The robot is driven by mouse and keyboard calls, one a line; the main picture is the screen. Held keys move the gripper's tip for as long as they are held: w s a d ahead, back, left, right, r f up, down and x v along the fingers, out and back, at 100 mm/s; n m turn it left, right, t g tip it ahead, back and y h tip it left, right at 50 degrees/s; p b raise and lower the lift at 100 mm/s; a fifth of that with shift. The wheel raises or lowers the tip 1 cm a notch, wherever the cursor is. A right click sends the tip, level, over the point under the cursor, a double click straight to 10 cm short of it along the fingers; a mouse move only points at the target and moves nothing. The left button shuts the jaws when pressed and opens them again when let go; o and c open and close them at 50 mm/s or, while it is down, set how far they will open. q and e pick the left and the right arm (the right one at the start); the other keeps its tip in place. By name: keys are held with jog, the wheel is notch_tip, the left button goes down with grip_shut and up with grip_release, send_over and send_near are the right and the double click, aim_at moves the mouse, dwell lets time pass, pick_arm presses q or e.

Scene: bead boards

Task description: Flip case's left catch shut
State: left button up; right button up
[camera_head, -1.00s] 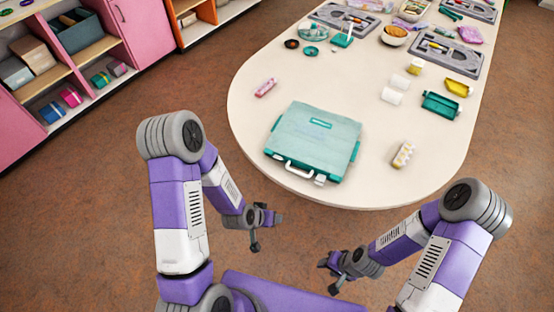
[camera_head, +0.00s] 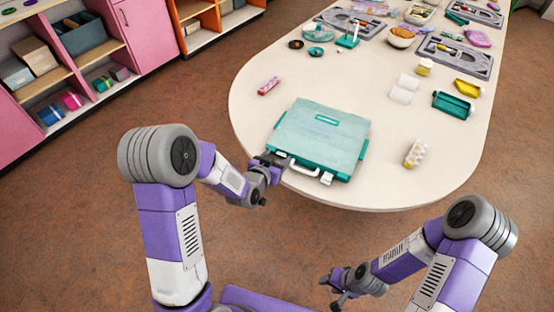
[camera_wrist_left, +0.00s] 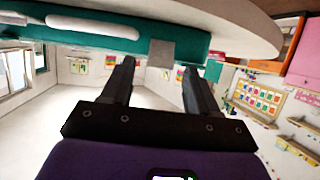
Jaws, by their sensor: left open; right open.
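The closed teal case (camera_head: 322,132) lies flat on the table, its white handle (camera_head: 304,170) facing me. Its right catch (camera_head: 327,179) is a small pale piece on the front edge. My left gripper (camera_head: 274,160) is at the case's front left corner and hides the left catch in the head view. In the left wrist view, a grey block that looks like the left catch (camera_wrist_left: 178,53) sits on the teal case edge (camera_wrist_left: 95,38), just beyond the open, empty fingers (camera_wrist_left: 157,70). Whether it is flipped up is unclear. My right gripper (camera_head: 331,291) is open and empty, away from the table.
A pink item (camera_head: 268,86) lies left of the case. A bead tube (camera_head: 415,153) and a teal tray (camera_head: 453,105) lie to the right. Grey trays (camera_head: 455,57) and bowls stand farther back. The table is clear around the case.

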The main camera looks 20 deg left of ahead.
aim_at(284, 149)
pick_arm(q)
jog(key=shift+w+f, duration=0.1)
jog(key=shift+w, duration=0.15)
jog(key=c, duration=1.1)
jog(key=shift+o, duration=0.2)
jog(key=shift+r+g+p, duration=0.3)
jog(key=shift+p, duration=0.35)
jog(key=w+g+p, duration=0.1)
jog(key=g+p, duration=0.1)
jog(key=p, duration=0.1)
jog(key=w+r+g+p, duration=0.1)
jog(key=g+p, duration=0.1)
jog(key=p, duration=0.2)
jog(key=g+y+p, duration=0.1)
jog(key=p, duration=0.3)
jog(key=shift+w+d+r+g, duration=0.3)
jog(key=shift+w+r+g, duration=0.05)
jog(key=shift+w+g, duration=0.05)
jog(key=shift+w+f+g+p, duration=0.1)
jog(key=shift+w+g+p, duration=0.15)
jog(key=shift+g+p, duration=0.6)
jog(key=shift+t, duration=0.25)
